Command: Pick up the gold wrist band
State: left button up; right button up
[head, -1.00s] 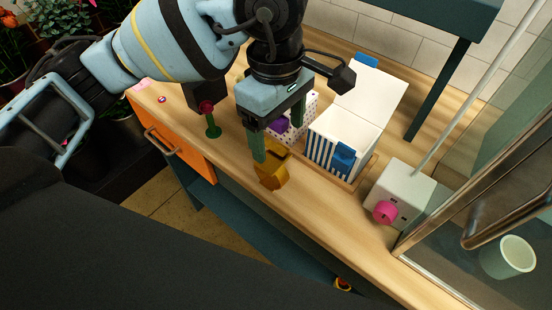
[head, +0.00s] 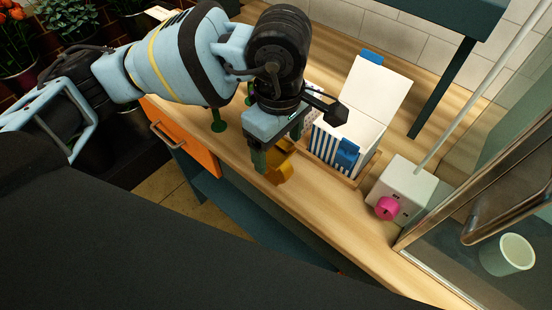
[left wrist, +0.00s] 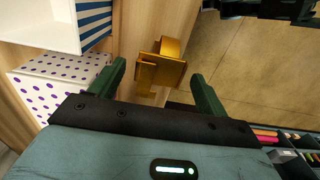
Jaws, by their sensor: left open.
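The gold wrist band (head: 281,168) is on the wooden counter near its front edge, left of the striped box. My left gripper (head: 272,165) is open, pointing down at the band and partly covering it in the head view. In the left wrist view the gold band (left wrist: 160,68) shows as a ring with a flat square plate. It lies a little beyond and between the two green fingertips of my left gripper (left wrist: 158,72), with gaps on both sides. My right gripper is not in view.
An open blue-and-white striped box (head: 328,143) sits in a wooden tray, with a purple-dotted box (left wrist: 60,82) beside it. A white block with a pink knob (head: 388,207) stands to the right. A pale cup (head: 508,254) stands at far right. The counter's front edge is close.

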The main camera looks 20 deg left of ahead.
pick_arm(q)
jog(key=shift+f, duration=0.95)
jog(key=c, duration=1)
jog(key=shift+r, duration=0.1)
jog(key=shift+r, duration=0.5)
jog(key=shift+s+d+r, duration=0.1)
jog(key=shift+s+r, duration=0.2)
jog(key=shift+r, duration=0.3)
jog(key=shift+s+d+r, duration=0.1)
jog(key=shift+s+r, duration=0.15)
jog(key=shift+r, duration=0.35)
jog(key=s, duration=0.5)
jog(key=s+d+r, duration=0.1)
jog(key=s, duration=0.3)
jog(key=s+d+b, duration=0.1)
jog(key=s, duration=0.4)
jog(key=shift+s+r, duration=0.2)
jog(key=shift+s, duration=0.15)
